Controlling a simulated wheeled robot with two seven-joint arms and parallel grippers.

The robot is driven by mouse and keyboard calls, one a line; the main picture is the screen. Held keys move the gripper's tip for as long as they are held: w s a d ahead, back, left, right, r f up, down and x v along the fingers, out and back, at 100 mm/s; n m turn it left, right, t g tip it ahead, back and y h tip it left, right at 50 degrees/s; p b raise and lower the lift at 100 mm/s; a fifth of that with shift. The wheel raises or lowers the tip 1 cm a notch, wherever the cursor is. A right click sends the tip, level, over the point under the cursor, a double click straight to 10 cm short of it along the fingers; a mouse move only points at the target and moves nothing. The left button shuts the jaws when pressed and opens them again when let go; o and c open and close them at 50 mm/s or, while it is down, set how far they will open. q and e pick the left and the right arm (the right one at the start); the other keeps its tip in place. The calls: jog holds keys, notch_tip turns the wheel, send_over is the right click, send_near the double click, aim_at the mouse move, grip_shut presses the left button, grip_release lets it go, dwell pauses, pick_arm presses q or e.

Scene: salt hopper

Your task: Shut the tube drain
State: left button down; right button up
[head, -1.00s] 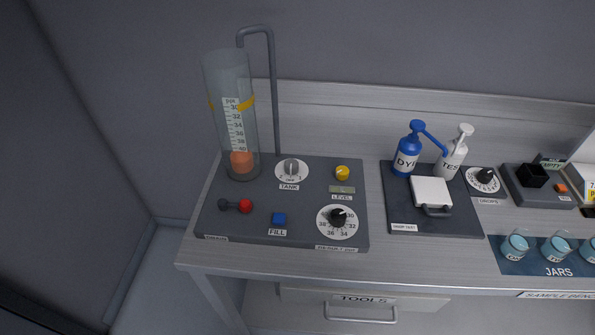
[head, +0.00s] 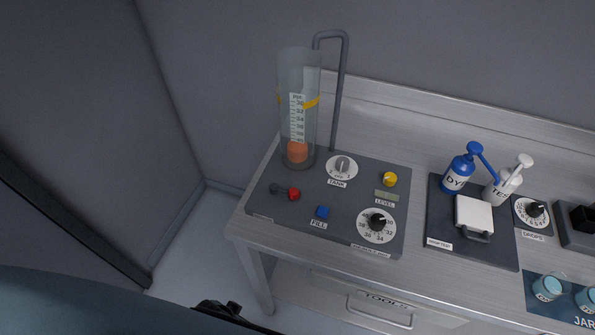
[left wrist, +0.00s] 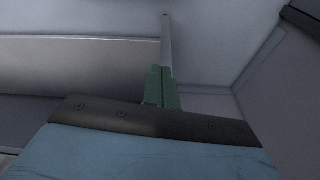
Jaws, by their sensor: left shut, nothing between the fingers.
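The clear tube (head: 312,110) stands upright on the dark panel (head: 262,207) at the bench's left end. It has a printed scale, a yellow band and an orange float (head: 297,152) near its bottom. In front of it lies a small dark lever with a red knob (head: 293,194), which looks like the drain control; no drain label is readable. My left gripper shows in the left wrist view (left wrist: 163,78) with its green fingers together and empty, away from the panel. My left arm crosses the lower left of the head view. My right gripper is out of view.
The panel also bears a TANK dial (head: 342,167), a yellow LEVEL button (head: 390,179), a blue FILL button (head: 322,212) and a numbered dial (head: 377,225). A bent pipe (head: 340,90) rises behind. Bottles (head: 459,172) stand right. Open floor lies left of the bench.

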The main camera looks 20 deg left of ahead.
pick_arm(q)
jog(key=w+d+r+t+p, duration=0.1)
jog(key=w+d+r+p, duration=0.3)
jog(key=r, duration=1)
jog(key=w+r+t+p, duration=0.1)
jog(key=w+r+p, duration=0.3)
jog(key=r, duration=1.1)
jog(key=w+d+r+m+h, duration=0.1)
jog(key=w+r, duration=0.1)
jog(key=w, duration=0.1)
jog(key=w+d+r+m+t+h, duration=0.1)
jog(key=w+r, duration=0.1)
jog(key=w, duration=0.2)
jog(key=w+d+r+m+h, duration=0.1)
jog(key=w, duration=0.2)
jog(key=shift+w+d+r+t, duration=0.15)
jog(key=shift+d+r+t, duration=0.15)
jog(key=shift+d+r, duration=0.1)
jog(key=w+r+m+h+p, duration=0.1)
jog(key=w+r, duration=0.4)
jog(key=shift+w+d+r+m+t+h, duration=0.15)
jog(key=shift+w+r+m+t+h, duration=0.15)
jog(key=shift+m+t, duration=0.1)
jog(key=shift+f, duration=0.1)
